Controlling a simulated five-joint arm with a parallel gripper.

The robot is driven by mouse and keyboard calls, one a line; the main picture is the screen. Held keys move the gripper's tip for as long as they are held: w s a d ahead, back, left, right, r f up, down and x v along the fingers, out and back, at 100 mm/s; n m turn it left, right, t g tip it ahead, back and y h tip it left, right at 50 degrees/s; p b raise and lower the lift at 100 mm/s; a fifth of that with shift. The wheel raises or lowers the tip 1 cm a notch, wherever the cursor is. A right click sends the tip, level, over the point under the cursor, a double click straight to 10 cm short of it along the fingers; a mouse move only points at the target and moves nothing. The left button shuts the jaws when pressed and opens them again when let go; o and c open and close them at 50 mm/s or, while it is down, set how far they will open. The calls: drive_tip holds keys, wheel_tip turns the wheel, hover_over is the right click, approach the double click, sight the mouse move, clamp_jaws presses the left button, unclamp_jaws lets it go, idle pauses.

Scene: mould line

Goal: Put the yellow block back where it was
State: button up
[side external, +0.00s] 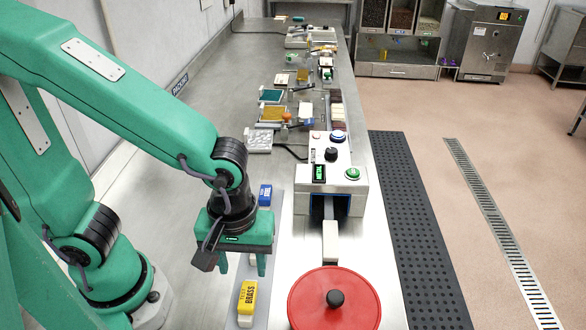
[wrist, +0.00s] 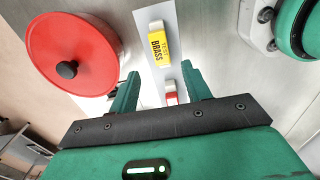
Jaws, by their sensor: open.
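The yellow block (side external: 246,300), lettered TEST BRASS and white at one end, lies on a pale grey strip (side external: 279,225) near the bottom of the side view. It also shows in the wrist view (wrist: 158,47), beyond my fingertips. My gripper (side external: 243,268) is open, pointing down, with nothing held between its fingers. In the wrist view my fingers (wrist: 160,78) stand apart, and the yellow block is clear of both. A red and white block (wrist: 170,95) shows on the strip between the fingers. A blue block (side external: 265,195) lies farther up the strip.
A metal detector box (side external: 330,160) with buttons stands right of the strip, with a belt (side external: 330,240) coming out of it. A round red lid (side external: 335,300) with a black knob sits at the belt's near end. Moulds and tools (side external: 275,113) lie farther along the bench.

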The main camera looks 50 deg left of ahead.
drive_tip(key=shift+r, duration=1.8)
drive_tip(key=shift+a, duration=0.1)
drive_tip(key=w+a+r+m+t, duration=0.2)
drive_tip(key=a+r+m, duration=0.2)
drive_tip(key=a, duration=0.4)
drive_tip(key=w+a+r+m+t, duration=0.2)
drive_tip(key=a+r+m+t, duration=0.1)
drive_tip(key=a, duration=0.4)
drive_tip(key=shift+a+r+m+t, duration=0.35)
drive_tip(key=shift+r+m, duration=0.4)
drive_tip(key=shift+m, duration=0.25)
